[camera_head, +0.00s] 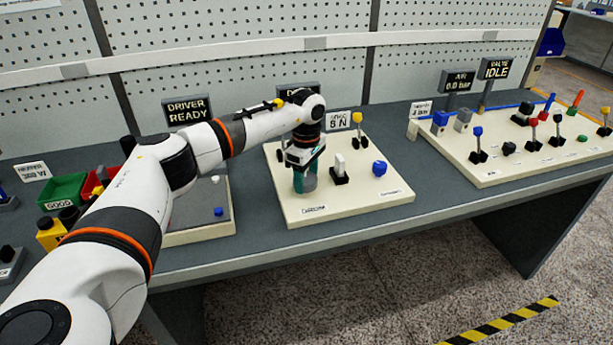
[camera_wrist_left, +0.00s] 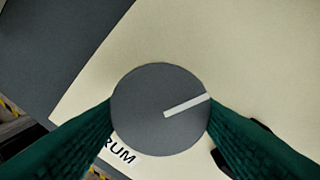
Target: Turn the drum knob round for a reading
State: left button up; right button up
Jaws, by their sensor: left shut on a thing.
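The drum knob (camera_wrist_left: 150,95) is a round grey knob with a white pointer line, seen from above in the left wrist view. The line points to the right and slightly up. In the head view the knob (camera_head: 309,183) stands at the left front of a cream panel (camera_head: 345,208). My left gripper (camera_head: 306,178) comes down over it from above, and its green fingers are shut on the knob's two sides. The label beside the knob is partly hidden by a finger and shows "RUM". My right gripper is not in view.
A sign (camera_head: 338,121) reads "6 N". Another panel (camera_head: 540,155) with levers is at right. Green (camera_head: 66,191) and red bins stand at left.

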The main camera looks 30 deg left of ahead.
aim_at(306, 178)
pick_arm(q)
jog(key=o, duration=1)
notch_tip(306, 178, up, 12)
jog(key=b, duration=0.1)
